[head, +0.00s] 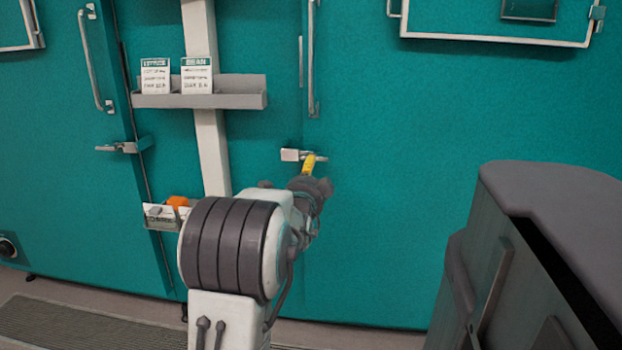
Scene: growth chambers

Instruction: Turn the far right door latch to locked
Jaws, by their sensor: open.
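The far right teal door (420,210) fills the right half of the head view. Its metal latch (291,155) sits near the door's left edge, with a short bar reaching right. A yellow piece (309,163) shows against the latch's right part; I cannot tell whether it is the latch handle or part of my gripper. My gripper (312,182) is at the end of my arm, just below and right of the latch. It is open, but its fingers are mostly hidden by the arm. I cannot tell whether it touches the latch.
A second latch (122,147) and a vertical handle (92,62) are on the left door. A grey shelf (235,98) holds two cards. A small holder (160,216) with an orange item is left of my arm. A dark grey cabinet (560,190) stands at right.

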